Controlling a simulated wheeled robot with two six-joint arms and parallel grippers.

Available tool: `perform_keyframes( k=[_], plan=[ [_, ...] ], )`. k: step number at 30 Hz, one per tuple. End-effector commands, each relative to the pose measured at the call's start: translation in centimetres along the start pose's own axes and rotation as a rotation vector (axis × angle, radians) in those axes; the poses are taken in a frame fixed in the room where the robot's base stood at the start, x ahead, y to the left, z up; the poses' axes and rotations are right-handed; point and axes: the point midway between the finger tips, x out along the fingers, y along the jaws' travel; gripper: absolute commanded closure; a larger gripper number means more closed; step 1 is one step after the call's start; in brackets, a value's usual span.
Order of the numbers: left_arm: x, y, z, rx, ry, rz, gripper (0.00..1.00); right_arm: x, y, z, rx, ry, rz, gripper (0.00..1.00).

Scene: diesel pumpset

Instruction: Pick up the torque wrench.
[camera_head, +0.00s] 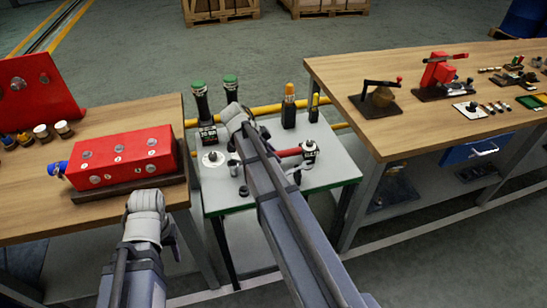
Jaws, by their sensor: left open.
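A red bar with a dark labelled end (309,151) lies on the small grey table (335,169), partly behind my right arm; it may be the torque wrench, but I cannot be sure. Two upright black tools with green tops, a nearer one (201,101) and a farther one (230,88), stand at the table's back left beside a dark label. My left gripper (145,201) is open and low at the left, in front of the red block; its fingertips are hard to make out. My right gripper (238,116) is over the grey table, its jaws not clearly visible.
A red block (120,157) on a dark base sits on the left wooden bench. Upright orange-topped tools (289,107) stand at the grey table's back. The right bench (345,77) holds a crank device (379,97) and a red machine (440,72). Yellow rails run behind.

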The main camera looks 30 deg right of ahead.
Motion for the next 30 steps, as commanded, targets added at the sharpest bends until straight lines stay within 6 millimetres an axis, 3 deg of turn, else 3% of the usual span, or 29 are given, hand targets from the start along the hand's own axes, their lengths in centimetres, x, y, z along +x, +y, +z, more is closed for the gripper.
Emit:
perform_keyframes(
  k=[1,10,30],
  plan=[
    [0.0,0.0,0.0,0.0,0.0,0.0,0.5,-0.01,0.0,0.01,0.0,0.0,0.0,0.68],
    [0.0,0.0,0.0,0.0,0.0,0.0,0.5,-0.01,0.01,0.02,0.0,0.0,0.0,1.0],
    [0.01,0.0,0.0,0.0,0.0,0.0,0.5,-0.01,0.01,0.04,0.0,0.0,0.0,1.0]
  ],
)
